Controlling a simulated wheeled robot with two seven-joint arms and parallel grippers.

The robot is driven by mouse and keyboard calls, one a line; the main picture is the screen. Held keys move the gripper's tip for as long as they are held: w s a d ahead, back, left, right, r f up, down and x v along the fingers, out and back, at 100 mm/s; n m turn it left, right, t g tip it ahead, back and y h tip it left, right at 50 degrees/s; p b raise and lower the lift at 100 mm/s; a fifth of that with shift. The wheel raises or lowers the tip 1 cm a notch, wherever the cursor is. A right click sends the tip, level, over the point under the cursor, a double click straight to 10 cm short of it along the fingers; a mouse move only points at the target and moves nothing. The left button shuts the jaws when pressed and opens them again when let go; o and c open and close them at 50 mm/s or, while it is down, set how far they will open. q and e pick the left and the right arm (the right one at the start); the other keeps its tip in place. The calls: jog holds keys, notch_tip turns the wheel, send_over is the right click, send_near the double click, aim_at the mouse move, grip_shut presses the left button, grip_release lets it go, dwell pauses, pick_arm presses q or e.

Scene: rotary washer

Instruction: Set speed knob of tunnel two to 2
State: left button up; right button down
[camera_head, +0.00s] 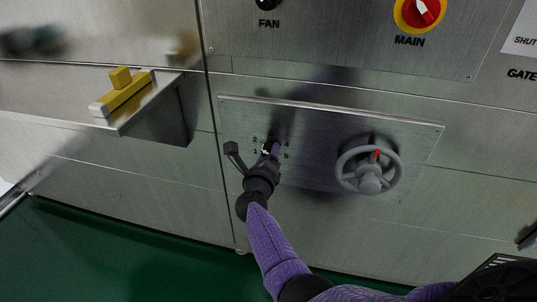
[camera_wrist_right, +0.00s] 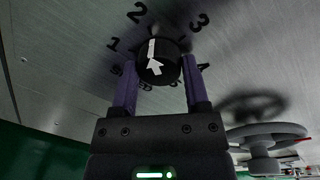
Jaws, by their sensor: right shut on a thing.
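The black speed knob (camera_wrist_right: 158,58) sits on the metal panel with a dial of numbers around it. In the right wrist view its white mark points up and slightly left, roughly toward the 2 (camera_wrist_right: 137,12). My right gripper (camera_wrist_right: 158,82) has its two purple fingers on either side of the knob and is shut on it. In the head view my right gripper (camera_head: 268,156) reaches the dial and mostly covers the knob. My left gripper is not in view.
A grey handwheel (camera_head: 369,170) with a red mark is right of the knob. Above are the FAN knob (camera_head: 266,3) and the red and yellow MAIN switch (camera_head: 420,12). A metal ledge with a yellow block (camera_head: 124,95) juts out at left. The green floor (camera_head: 130,255) is clear.

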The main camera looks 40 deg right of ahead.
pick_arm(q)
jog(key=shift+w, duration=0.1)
pick_arm(e)
jog(key=shift+c, duration=0.3)
grip_release()
pick_arm(q)
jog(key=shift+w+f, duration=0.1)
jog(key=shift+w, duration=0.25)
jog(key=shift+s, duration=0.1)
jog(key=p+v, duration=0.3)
jog(key=p, duration=0.1)
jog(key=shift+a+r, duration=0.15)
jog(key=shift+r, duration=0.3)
pick_arm(e)
jog(key=v, duration=1)
jog(key=shift+w, duration=0.1)
